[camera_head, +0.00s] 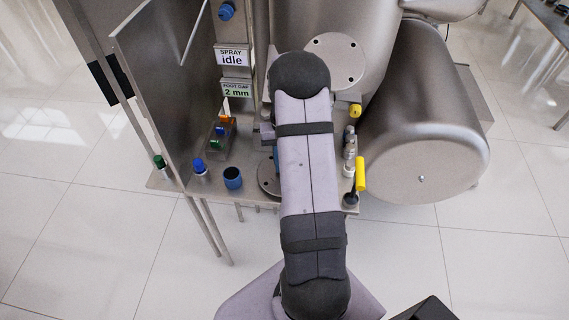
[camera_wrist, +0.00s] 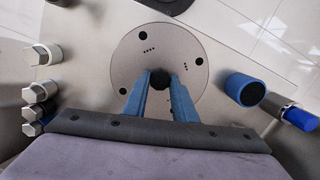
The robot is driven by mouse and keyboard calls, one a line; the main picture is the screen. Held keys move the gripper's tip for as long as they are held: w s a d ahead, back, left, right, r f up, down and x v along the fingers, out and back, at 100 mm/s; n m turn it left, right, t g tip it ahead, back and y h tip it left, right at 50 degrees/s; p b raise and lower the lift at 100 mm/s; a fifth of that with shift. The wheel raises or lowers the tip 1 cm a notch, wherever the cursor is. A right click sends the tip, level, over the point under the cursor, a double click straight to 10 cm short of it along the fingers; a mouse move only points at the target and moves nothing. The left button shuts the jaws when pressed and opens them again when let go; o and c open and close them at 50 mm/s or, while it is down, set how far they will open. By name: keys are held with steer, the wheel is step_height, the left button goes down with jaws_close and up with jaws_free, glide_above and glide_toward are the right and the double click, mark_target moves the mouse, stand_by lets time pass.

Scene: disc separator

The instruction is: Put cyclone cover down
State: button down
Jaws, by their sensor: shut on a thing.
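The cyclone cover appears as a round grey metal disc (camera_wrist: 185,48) with small dark holes and a dark central knob (camera_wrist: 160,76) in the wrist view. My gripper (camera_wrist: 160,84) has its two blue fingers closed on that knob. The disc is over the metal deck; whether it touches it I cannot tell. In the head view, the disc's left edge (camera_head: 266,183) shows low beside my arm, which hides the rest of it and most of the gripper.
A blue-sided cup (camera_head: 232,178) and a blue-capped post (camera_head: 199,171) stand left of the disc. A small rack (camera_head: 222,133) with coloured handles is behind them. A yellow handle (camera_head: 361,174) stands right of my arm. Signs read "SPRAY idle" and "FOOT GAP 2 mm".

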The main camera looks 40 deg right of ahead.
steer(key=shift+f, duration=0.6)
steer(key=shift+f, duration=0.1)
steer(key=c, duration=1.5)
jaws_free()
steer(key=shift+o, duration=0.2)
step_height(320, 180, up, 12)
steer(key=w+b, duration=0.1)
steer(key=b, duration=0.2)
steer(key=s+a+n, duration=0.2)
steer(key=s+a, duration=0.1)
steer(key=a, duration=0.4)
steer(key=s+a+n, duration=0.1)
steer(key=s+a, duration=0.1)
steer(key=a, duration=0.5)
steer(key=s+a+f+n+t, duration=0.1)
steer(key=s+a+f+n, duration=0.2)
steer(key=s+a, duration=0.5)
steer(key=s, duration=0.2)
steer(key=shift+s+a+h, duration=0.4)
